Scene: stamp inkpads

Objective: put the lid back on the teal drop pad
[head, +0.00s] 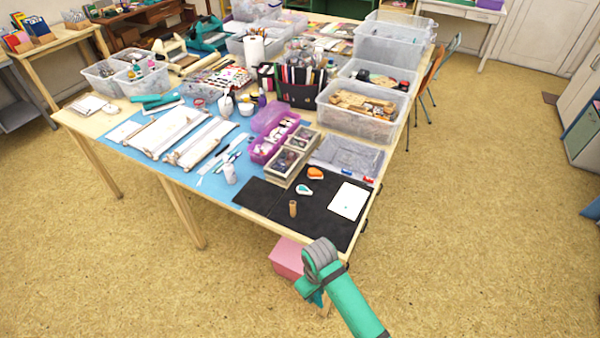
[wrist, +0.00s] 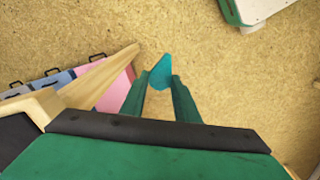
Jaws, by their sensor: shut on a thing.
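The teal drop pad (head: 304,190), small and pale-edged with a teal middle, lies on the black mat (head: 268,200) near the table's front right corner. My gripper (wrist: 160,82) is shut on a teal, drop-shaped piece, the lid (wrist: 161,71), which shows between the fingertips in the wrist view. In the head view my gripper (head: 314,297) is off the table's front edge, over the floor, and the lid is hard to tell from the teal fingers. The pad is not visible in the wrist view.
An orange drop pad (head: 316,173) lies just behind the teal one. A wooden stamp (head: 293,208) stands on the mat, and a white card (head: 349,200) lies to the right. Open boxes (head: 290,165) stand behind. A pink drawer front (head: 287,257) is below the tabletop.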

